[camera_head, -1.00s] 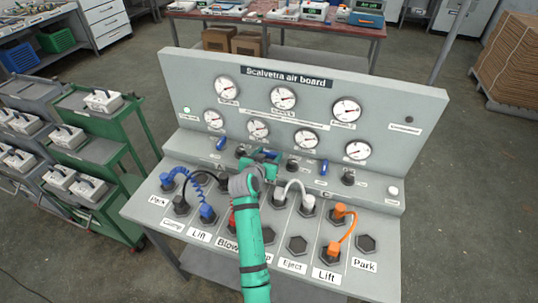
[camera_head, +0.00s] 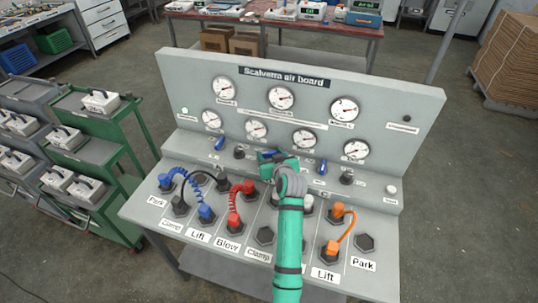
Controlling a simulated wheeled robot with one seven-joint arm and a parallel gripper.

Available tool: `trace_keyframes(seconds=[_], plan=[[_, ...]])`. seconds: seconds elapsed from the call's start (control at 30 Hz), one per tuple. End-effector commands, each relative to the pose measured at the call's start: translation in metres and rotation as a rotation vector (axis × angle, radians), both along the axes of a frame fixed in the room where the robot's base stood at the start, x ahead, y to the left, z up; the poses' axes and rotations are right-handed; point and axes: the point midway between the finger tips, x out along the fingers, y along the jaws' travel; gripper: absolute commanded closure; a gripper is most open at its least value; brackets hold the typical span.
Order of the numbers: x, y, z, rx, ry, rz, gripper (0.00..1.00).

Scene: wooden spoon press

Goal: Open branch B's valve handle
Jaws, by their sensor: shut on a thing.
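The grey air board (camera_head: 420,160) carries a row of blue valve handles. The left handle (camera_head: 219,143) and the right handle (camera_head: 322,167) are in plain view. The middle one, branch B's valve handle (camera_head: 266,154), is mostly covered by my green gripper (camera_head: 270,157). My gripper is shut on this handle, reaching it from the front, with its wrist to the right of the handle. The fingertips and the handle's exact angle are too small and hidden to tell.
A blue hose (camera_head: 187,190), a black hose, a red hose (camera_head: 235,203) and an orange hose (camera_head: 347,230) loop over the sockets in front. My arm covers much of the white hose. Round gauges (camera_head: 281,98) stand behind. Green carts (camera_head: 105,170) stand at left.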

Motion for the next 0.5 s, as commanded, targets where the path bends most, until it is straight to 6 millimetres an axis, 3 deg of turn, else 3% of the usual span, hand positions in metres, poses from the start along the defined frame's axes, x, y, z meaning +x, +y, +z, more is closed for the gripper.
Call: trace_keyframes(seconds=[0.5], plan=[[0.0040,-0.0083,-0.0021,0.002,0.006,0.421,0.69]])
